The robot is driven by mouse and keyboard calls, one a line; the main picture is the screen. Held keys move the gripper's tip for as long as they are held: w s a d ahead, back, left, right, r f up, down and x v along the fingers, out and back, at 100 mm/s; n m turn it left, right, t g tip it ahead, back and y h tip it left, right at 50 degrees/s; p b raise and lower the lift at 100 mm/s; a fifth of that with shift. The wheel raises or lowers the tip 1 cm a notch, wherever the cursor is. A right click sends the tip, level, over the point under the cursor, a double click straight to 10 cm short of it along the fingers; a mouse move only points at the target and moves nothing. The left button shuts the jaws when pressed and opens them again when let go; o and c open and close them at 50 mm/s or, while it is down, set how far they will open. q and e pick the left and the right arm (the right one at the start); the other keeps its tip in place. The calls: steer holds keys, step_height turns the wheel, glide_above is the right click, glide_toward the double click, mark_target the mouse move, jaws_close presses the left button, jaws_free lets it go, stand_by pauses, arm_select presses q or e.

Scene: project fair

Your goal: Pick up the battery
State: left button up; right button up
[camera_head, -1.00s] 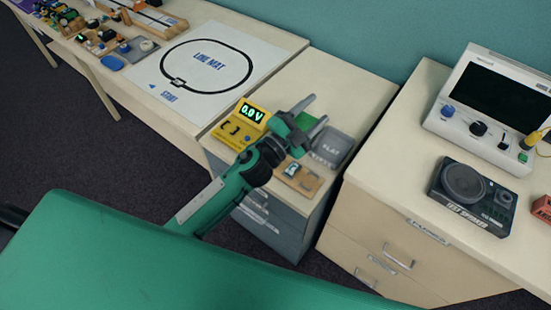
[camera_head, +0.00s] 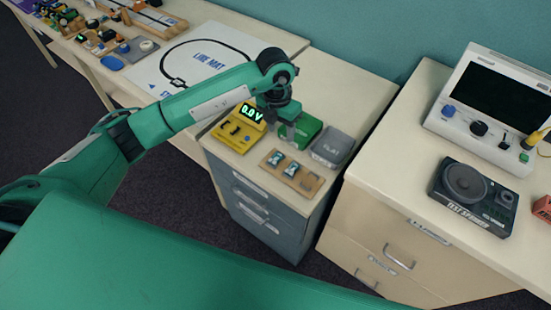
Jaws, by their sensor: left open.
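A small wooden holder (camera_head: 303,188) on the low cabinet bears two small teal-and-white batteries, one at its left (camera_head: 276,158) and one near its middle (camera_head: 291,169). The spot at its right end looks empty. My left gripper (camera_head: 287,132) points down just behind the holder, in front of a green box (camera_head: 311,128). It is open, with nothing seen between its fingers, and it looks apart from the batteries. Its fingertips are small and partly blend with the box. My right gripper is not in view.
A yellow tester (camera_head: 231,138) reading 0.0 V stands left of the holder. A grey box (camera_head: 333,147) marked FLAT stands at the right. A table with a line mat (camera_head: 212,45) is to the left. A counter with a speaker (camera_head: 473,196) is to the right.

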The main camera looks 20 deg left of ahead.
arm_select(q)
steer(key=a, duration=0.1)
steer(key=y+p, duration=0.1)
glide_above(275, 158)
steer(key=f, duration=0.7)
steer(key=shift+w+f, duration=0.2)
steer(key=shift+f, duration=0.05)
step_height(275, 158, down, 5)
steer(key=shift+s+r+p, duration=0.15)
steer(key=shift+p, duration=0.9)
steer(key=shift+f, duration=0.6)
steer(key=c, duration=1.1)
steer(key=shift+o, duration=0.2)
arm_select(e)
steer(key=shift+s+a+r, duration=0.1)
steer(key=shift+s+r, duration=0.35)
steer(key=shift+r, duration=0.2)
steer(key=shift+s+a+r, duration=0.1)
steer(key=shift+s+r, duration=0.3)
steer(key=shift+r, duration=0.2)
arm_select(q)
steer(key=shift+r, duration=0.15)
